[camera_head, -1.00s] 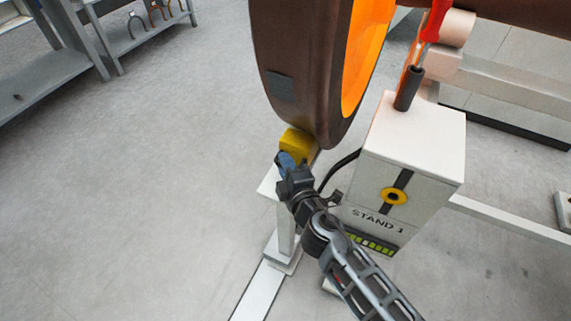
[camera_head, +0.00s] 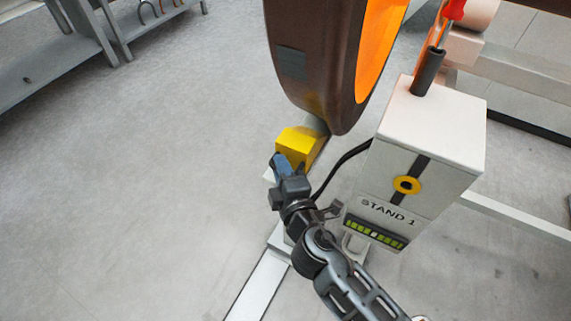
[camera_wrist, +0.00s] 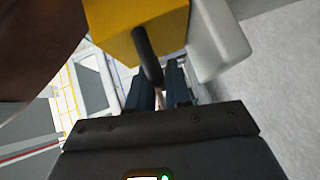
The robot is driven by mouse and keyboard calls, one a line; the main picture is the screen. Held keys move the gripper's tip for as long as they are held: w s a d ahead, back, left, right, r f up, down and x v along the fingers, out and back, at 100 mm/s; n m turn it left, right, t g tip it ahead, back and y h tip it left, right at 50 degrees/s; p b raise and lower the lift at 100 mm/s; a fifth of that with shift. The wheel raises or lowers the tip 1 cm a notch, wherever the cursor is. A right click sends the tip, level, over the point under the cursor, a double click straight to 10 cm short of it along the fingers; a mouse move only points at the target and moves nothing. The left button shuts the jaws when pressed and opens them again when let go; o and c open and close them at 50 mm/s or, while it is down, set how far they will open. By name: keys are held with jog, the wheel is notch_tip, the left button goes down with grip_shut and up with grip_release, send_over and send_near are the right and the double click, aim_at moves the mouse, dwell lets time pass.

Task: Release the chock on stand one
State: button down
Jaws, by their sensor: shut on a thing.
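My gripper (camera_head: 281,163) is at the chock's near side. In the wrist view my gripper's two blue fingers (camera_wrist: 160,88) are shut on the dark handle. The fingertips are partly hidden by the handle and chock.
The stand box carries a yellow round fitting (camera_head: 407,185) and a green indicator strip (camera_head: 375,235). A black cable (camera_head: 340,163) runs from the box beside my arm. A white rail (camera_head: 257,290) lies on the floor. Open floor is at left, with a grey shelf (camera_head: 50,70) beyond.

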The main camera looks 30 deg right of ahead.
jog(key=shift+s+a+f, duration=0.2)
jog(key=shift+a, duration=0.05)
jog(key=c, duration=1.4)
grip_release()
jog(key=shift+o, duration=1)
jog(key=shift+r, duration=0.1)
jog(key=v, duration=0.7)
jog(key=shift+s+b, duration=0.3)
jog(key=shift+s, duration=0.1)
